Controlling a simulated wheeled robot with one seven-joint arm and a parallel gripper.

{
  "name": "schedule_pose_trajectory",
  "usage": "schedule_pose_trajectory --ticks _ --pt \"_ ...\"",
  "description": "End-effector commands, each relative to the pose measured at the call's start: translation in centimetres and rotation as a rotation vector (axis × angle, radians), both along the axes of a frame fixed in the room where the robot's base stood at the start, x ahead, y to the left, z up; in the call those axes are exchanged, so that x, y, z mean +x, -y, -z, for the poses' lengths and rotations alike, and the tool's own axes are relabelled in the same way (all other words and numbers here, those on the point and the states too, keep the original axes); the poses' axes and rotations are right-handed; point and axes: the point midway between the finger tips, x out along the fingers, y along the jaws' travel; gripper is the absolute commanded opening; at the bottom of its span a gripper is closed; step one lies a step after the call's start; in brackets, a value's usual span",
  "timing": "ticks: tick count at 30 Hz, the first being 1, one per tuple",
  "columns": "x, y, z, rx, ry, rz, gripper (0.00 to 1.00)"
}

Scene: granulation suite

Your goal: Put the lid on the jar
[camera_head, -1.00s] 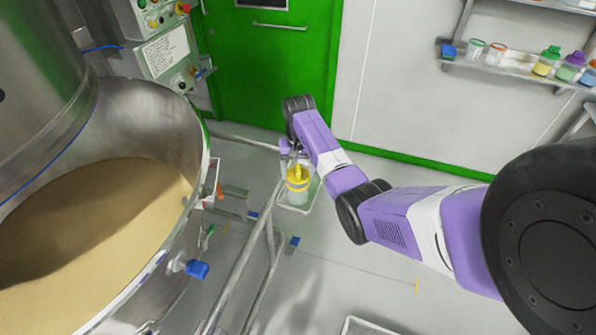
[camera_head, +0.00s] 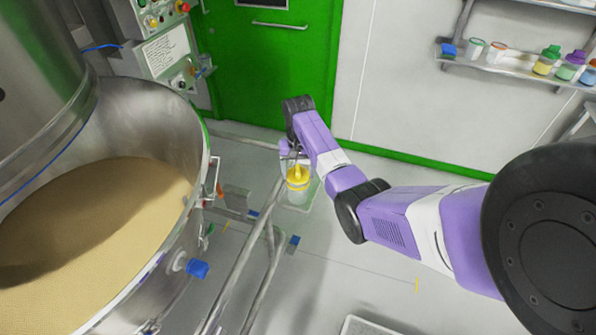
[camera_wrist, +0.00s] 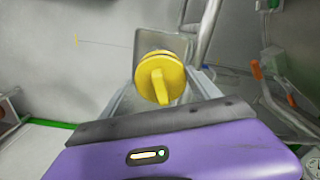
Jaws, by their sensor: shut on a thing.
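The yellow lid (camera_head: 297,183) with its raised grip sits at the top of the pale jar (camera_head: 298,197) in the head view. The two line up, and I see no clear gap, but I cannot tell whether the lid is fully seated. My gripper (camera_head: 295,160) is above, shut on the lid by its raised grip. In the wrist view the round lid (camera_wrist: 159,72) is seen from above between my fingers (camera_wrist: 163,96), and it hides the jar. A thin dark line shows along the lid's far edge.
The jar stands on a small grey tray (camera_head: 311,189) beside metal rails (camera_head: 242,270). A large steel vessel (camera_head: 150,110) with tan powder fills the left. A shelf (camera_head: 510,70) with several small containers is on the wall at upper right. Floor right of the rails is mostly open.

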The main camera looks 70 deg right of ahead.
Motion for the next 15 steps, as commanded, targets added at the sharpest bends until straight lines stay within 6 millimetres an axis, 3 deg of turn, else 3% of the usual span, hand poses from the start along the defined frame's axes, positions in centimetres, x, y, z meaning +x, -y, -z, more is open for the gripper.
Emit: schedule_pose_trajectory --ticks 15 --pt "0.01 -0.01 0.76 0.000 0.000 0.000 0.26"
